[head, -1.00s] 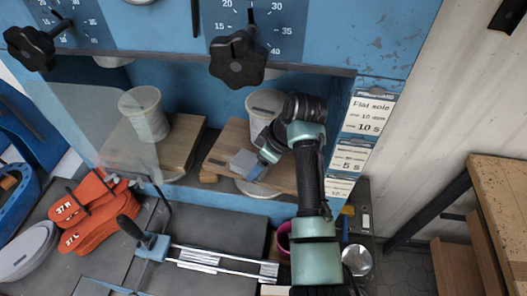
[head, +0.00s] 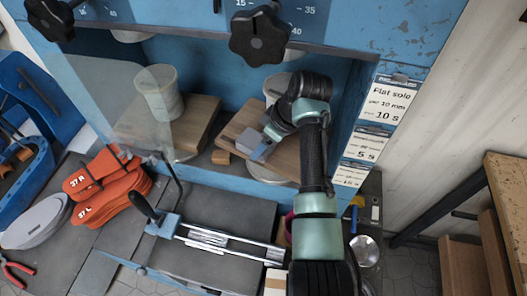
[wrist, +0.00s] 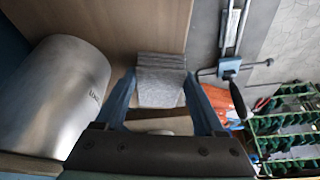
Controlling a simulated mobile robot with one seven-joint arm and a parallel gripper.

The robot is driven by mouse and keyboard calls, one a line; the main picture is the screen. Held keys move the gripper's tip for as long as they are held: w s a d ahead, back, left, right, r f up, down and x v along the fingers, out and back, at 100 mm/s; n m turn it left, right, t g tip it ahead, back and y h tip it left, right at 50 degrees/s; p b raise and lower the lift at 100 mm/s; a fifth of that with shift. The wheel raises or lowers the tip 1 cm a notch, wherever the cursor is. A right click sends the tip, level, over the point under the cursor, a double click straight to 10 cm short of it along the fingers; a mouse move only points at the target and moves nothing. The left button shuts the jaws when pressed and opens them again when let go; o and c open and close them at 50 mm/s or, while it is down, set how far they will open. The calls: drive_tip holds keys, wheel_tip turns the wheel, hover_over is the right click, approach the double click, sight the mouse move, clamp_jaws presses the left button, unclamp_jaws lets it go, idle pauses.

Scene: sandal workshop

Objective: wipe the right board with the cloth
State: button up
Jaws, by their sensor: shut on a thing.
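The right board (head: 234,123) is a brown wooden plate in the blue press opening. A grey cup-like cylinder (head: 276,88) stands at its back, and it shows large at left in the wrist view (wrist: 55,95). My gripper (head: 262,151) is over the front part of the board, shut on the grey folded cloth (head: 245,159). In the wrist view the cloth (wrist: 160,80) sits between my two blue fingers, over the board (wrist: 120,25). I cannot tell whether the cloth touches the board. My arm hides the board's right side.
A left board (head: 195,118) with another cylinder (head: 158,92) stands behind a clear shield. Orange soles (head: 105,185) and a clamp-like rail tool (head: 220,240) lie on the grey bench in front.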

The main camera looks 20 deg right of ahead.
sight(251, 149)
drive_tip(key=shift+w+d+f+b, duration=0.2)
drive_tip(key=shift+w+d+b, duration=0.45)
drive_tip(key=shift+d+b, duration=0.05)
drive_tip(key=shift+w+a+r, duration=0.1)
drive_tip(key=shift+w+a, duration=0.7)
drive_tip(key=shift+s+a+r+p, duration=0.2)
drive_tip(key=shift+s+a+p, duration=0.1)
drive_tip(key=shift+p, duration=0.15)
drive_tip(key=shift+s+a+r+p, duration=0.1)
drive_tip(key=shift+s+a+p, duration=0.3)
drive_tip(key=shift+p, duration=0.4)
drive_tip(key=shift+s+a+p, duration=0.7)
drive_tip(key=shift+s+p, duration=0.05)
drive_tip(key=shift+p, duration=0.25)
wheel_tip(251, 149, up, 6)
drive_tip(key=p, duration=0.5)
drive_tip(key=shift+w+d+r+p, duration=0.1)
drive_tip(key=shift+r+p, duration=1.2)
drive_tip(key=shift+r, duration=0.15)
